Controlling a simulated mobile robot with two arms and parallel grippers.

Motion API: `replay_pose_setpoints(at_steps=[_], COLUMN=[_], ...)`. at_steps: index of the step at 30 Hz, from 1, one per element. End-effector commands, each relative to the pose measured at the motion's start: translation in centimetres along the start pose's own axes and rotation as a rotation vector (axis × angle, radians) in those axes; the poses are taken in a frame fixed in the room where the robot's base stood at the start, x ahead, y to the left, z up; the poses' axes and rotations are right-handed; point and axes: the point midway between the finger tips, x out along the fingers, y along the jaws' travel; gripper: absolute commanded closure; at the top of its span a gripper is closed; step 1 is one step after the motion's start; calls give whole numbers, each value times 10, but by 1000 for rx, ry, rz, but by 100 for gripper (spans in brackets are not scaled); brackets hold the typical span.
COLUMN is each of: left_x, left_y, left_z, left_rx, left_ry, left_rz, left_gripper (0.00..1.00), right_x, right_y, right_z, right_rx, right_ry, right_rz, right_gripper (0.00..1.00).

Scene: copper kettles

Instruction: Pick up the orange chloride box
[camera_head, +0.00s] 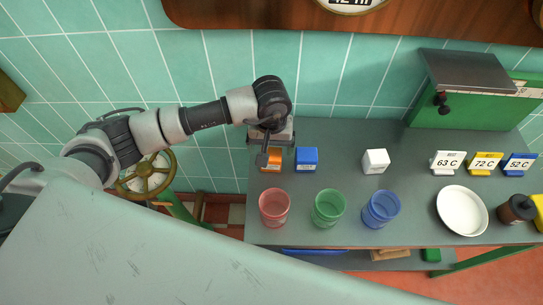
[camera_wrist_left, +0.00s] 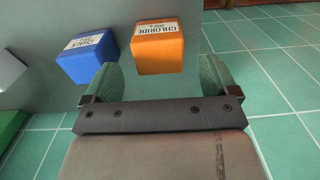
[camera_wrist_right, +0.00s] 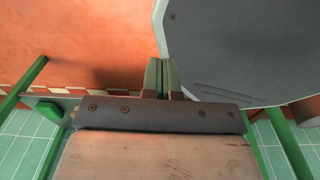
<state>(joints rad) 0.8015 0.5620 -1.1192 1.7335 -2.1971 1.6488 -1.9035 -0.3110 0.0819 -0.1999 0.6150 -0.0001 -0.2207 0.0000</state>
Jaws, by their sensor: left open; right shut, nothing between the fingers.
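The orange chloride box (camera_head: 274,158) stands at the left end of the grey table, partly hidden by my left gripper (camera_head: 266,150) in the head view. In the left wrist view the orange box (camera_wrist_left: 158,48) shows its "CHLORIDE" label and lies just beyond the gap between the fingertips. My left gripper (camera_wrist_left: 160,80) is open, with one finger to either side of the gap, and is apart from the box or only at its near edge; I cannot tell which. My right gripper (camera_wrist_right: 161,75) is shut and empty; it is not seen in the head view.
A blue chalk box (camera_head: 306,159) stands close beside the orange box. A white box (camera_head: 375,161) is farther right. Red (camera_head: 274,206), green (camera_head: 328,207) and blue (camera_head: 381,208) cups stand in front. A white plate (camera_head: 462,210) and labelled temperature cards (camera_head: 447,162) are at the right.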

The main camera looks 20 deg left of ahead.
Motion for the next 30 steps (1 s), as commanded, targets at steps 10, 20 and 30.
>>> replay_pose_setpoints(at_steps=[10,20,30], left_x=[41,55,54], left_y=[1,1,1], left_z=[5,4,4], left_rx=[-1,1,1], left_ry=[-3,1,1], left_rz=[2,2,2], left_gripper=[12,12,56], right_x=[-10,-10,-10], right_y=[2,1,-1], right_z=[-13,-16,-13], right_rx=[0,1,1], right_ry=[17,23,18], right_rz=[2,2,-1], right_gripper=[100,100,100])
